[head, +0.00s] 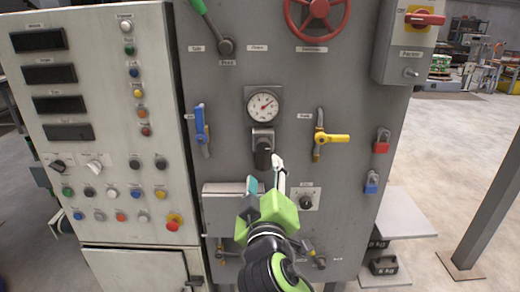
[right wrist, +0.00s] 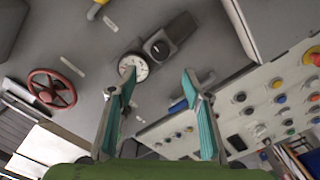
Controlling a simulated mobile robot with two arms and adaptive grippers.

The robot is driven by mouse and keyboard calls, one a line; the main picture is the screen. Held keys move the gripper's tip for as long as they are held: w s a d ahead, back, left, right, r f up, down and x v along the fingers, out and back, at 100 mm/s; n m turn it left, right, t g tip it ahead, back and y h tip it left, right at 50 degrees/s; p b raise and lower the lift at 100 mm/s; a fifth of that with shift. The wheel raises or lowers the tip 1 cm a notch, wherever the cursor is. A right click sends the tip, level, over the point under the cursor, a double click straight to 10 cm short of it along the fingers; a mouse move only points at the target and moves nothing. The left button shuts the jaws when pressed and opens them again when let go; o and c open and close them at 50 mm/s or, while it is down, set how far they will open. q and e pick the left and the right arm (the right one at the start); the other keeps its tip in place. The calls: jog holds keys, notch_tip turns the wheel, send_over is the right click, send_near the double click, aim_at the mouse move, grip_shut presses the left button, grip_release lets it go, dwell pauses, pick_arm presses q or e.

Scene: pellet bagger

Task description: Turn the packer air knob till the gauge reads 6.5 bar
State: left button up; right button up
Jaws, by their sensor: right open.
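A round white gauge (head: 262,106) is on the grey panel. Its needle shows, but the scale is too small to read. A black knob (head: 262,152) on a grey mount is just below it. In the right wrist view the gauge (right wrist: 134,67) and the knob (right wrist: 158,47) lie beyond my fingers. My right gripper (head: 265,175) is open and empty, in front of the panel a little below the knob. Its teal-padded fingers stand apart in the right wrist view (right wrist: 158,78), with nothing between them. My left gripper is out of view.
A yellow-handled valve (head: 331,138) is to the right of the knob, and a blue lever (head: 200,124) to its left. Another black knob (head: 306,202) on a pale plate is lower right. A red handwheel (head: 318,14) is above. A button console (head: 100,130) stands at left.

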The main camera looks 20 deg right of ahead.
aim_at(263, 149)
jog(key=p+x, duration=0.2)
jog(key=x, duration=0.9)
jog(key=shift+w+d, duration=0.1)
jog(key=shift+w+d+p, duration=0.1)
jog(key=shift+w+p, duration=0.2)
jog(key=shift+w, duration=0.15)
jog(key=c, duration=1.1)
